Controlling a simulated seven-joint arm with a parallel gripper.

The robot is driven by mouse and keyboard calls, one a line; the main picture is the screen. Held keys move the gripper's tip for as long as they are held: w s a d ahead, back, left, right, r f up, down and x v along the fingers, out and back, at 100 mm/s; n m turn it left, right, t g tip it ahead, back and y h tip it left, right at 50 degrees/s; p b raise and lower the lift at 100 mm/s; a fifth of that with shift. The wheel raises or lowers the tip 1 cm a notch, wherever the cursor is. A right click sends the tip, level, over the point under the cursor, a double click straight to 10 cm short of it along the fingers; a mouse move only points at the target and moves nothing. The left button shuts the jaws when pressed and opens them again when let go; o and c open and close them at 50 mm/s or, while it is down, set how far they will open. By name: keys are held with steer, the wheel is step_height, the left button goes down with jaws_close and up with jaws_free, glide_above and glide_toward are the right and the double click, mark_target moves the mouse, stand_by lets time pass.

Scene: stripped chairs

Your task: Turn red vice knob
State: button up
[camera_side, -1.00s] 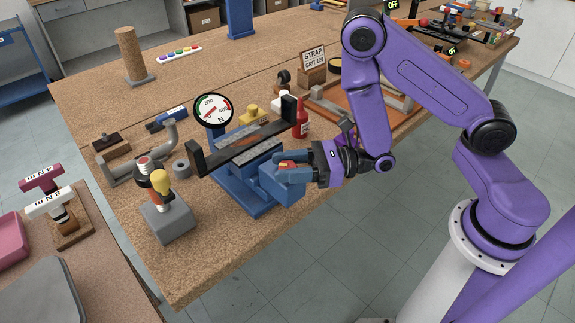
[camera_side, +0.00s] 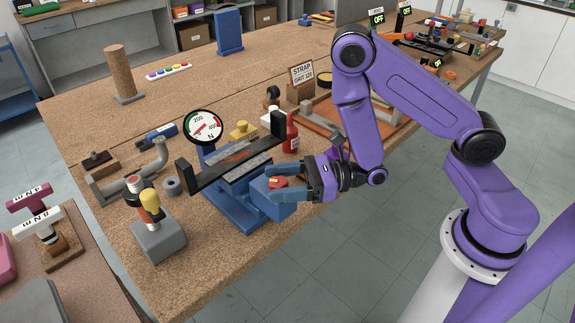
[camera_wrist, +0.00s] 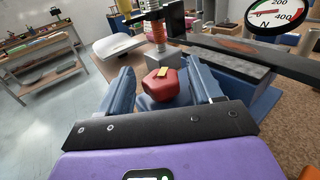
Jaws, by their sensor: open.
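The red vice knob (camera_wrist: 160,86) has flat sides and a yellow mark on top. It sits between the two open fingers of my gripper (camera_wrist: 165,90) in the wrist view, with a gap visible on each side. In the side view the knob (camera_side: 277,182) shows as a small red patch at the near end of the blue vice (camera_side: 240,212), partly hidden by my gripper (camera_side: 288,184). The vice has long dark jaws with grey faces. A round dial gauge (camera_side: 204,127) with a red needle stands behind it.
A grey block with a spring post and yellow bulb-shaped handle (camera_side: 150,203) stands left of the vice. A red bottle (camera_side: 291,137) and the STRAP sign (camera_side: 302,73) stand behind it. The table's front edge is close below my gripper.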

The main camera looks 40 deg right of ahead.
steer(key=shift+v, duration=1.35)
steer(key=shift+a+r, duration=0.1)
steer(key=shift+r, duration=3.4)
